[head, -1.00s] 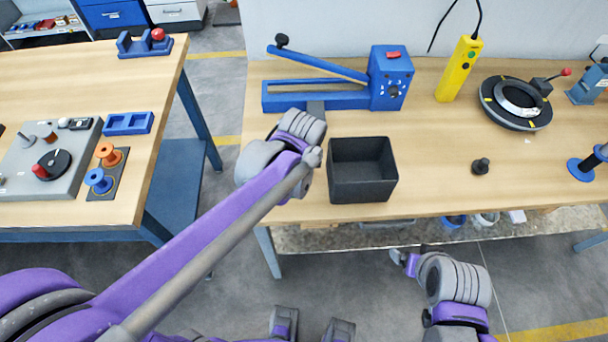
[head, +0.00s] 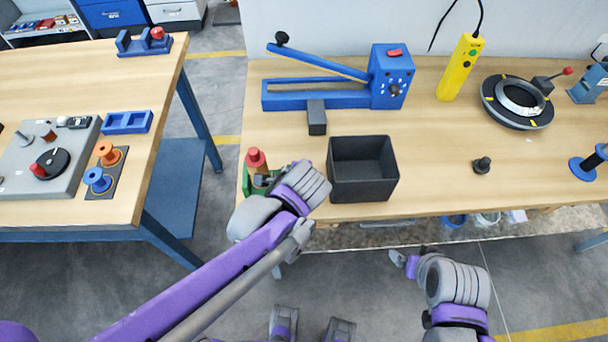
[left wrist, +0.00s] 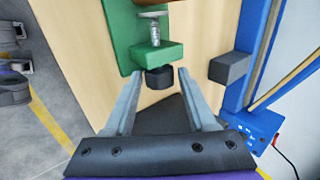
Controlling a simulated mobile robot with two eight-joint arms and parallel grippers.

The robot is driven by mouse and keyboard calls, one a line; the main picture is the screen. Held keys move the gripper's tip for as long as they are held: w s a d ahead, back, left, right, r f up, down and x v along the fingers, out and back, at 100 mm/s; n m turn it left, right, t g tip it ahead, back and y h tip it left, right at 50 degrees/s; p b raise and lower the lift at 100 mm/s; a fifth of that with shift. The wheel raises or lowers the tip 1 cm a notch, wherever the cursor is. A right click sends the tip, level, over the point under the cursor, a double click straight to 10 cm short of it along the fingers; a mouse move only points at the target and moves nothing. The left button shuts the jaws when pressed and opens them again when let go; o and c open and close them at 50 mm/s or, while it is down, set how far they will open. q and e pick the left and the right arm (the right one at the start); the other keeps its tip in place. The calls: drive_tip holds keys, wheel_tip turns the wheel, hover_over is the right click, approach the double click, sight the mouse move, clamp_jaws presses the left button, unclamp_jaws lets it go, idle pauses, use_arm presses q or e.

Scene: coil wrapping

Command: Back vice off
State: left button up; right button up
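The green vice (head: 248,182) stands at the left front edge of the right-hand table, partly hidden behind my left gripper. A brown cylinder with a red top (head: 256,160) stands at it. In the left wrist view the green vice (left wrist: 122,35) shows a metal screw and a black knob (left wrist: 159,78). My left gripper (left wrist: 159,74) is open, with one finger on each side of the knob and gaps visible between. In the head view my left gripper (head: 270,182) is at the vice. My right gripper (head: 403,262) is low in front of the table; its opening is unclear.
A black open bin (head: 362,190) stands just right of my left gripper. Behind are a blue lever press (head: 390,80) and a dark block (head: 316,118). A small black knob (head: 482,165) stands further right. The table between bin and knob is clear.

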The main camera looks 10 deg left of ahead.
use_arm(q)
drive_tip(key=shift+w+a+r+g+h+p, duration=0.1)
drive_tip(key=shift+w+r+g+h+p, duration=0.2)
drive_tip(key=shift+g, duration=0.6)
drive_tip(key=shift+w+f+g, duration=0.1)
drive_tip(key=shift+w+g, duration=0.05)
drive_tip(key=shift+g, duration=0.75)
drive_tip(key=shift+h, duration=0.3)
drive_tip(key=g, duration=0.3)
drive_tip(key=shift+w+a+h, duration=0.1)
drive_tip(key=shift+w+h, duration=0.3)
drive_tip(key=shift+g, duration=0.3)
drive_tip(key=shift+s, duration=0.15)
